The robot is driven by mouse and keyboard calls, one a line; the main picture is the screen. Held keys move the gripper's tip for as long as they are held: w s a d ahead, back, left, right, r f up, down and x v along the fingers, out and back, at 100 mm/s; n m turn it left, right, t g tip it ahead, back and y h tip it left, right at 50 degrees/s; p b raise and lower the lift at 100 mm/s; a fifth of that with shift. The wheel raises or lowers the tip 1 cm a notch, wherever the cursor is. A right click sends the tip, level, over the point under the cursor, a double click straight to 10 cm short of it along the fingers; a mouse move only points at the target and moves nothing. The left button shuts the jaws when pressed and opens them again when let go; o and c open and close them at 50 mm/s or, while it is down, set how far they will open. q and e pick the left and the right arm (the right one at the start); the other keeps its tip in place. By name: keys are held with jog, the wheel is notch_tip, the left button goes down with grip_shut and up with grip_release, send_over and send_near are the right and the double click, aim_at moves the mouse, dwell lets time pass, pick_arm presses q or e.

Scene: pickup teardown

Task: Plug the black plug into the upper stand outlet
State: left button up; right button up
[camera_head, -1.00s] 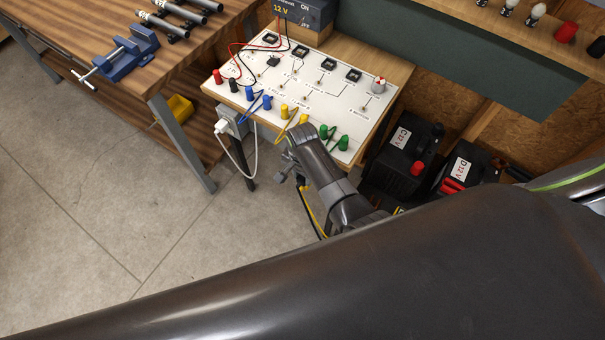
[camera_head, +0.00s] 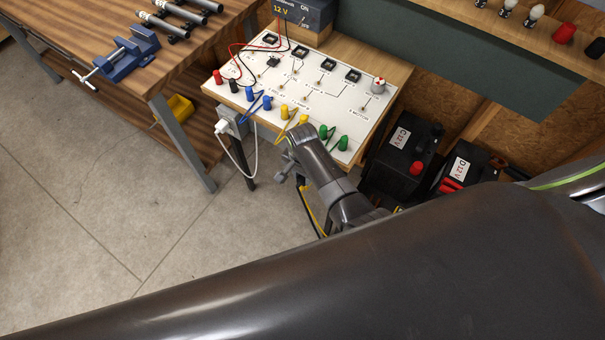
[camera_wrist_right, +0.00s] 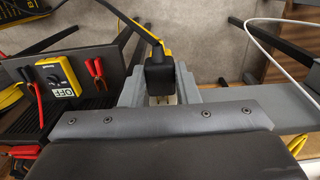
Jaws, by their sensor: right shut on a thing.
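My right gripper (camera_head: 291,169) is in front of the board table's front edge, low and to the right of the grey stand outlet box (camera_head: 238,121). In the right wrist view it is shut on the black plug (camera_wrist_right: 158,76), with one finger on each side. A yellow and black cable leaves the plug's far end. Pale prongs seem to show at the plug's near end. A white plug (camera_head: 221,127) sits at the outlet box, and its white cord hangs down. The individual sockets are too small to tell apart. The black plug and the outlet are apart. My left gripper is out of view.
The white circuit board (camera_head: 313,98) with coloured posts overhangs near the gripper. A dark table leg (camera_head: 249,165) stands below the outlet. Black batteries (camera_head: 401,155) stand to the right. A wooden workbench (camera_head: 95,40) is at the left. The floor between is clear.

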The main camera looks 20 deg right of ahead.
dwell(0.8)
jog(key=shift+w+d, duration=0.55)
jog(key=shift+d, duration=0.1)
dwell(0.5)
jog(key=o, duration=1.1)
jog(key=shift+c, duration=0.2)
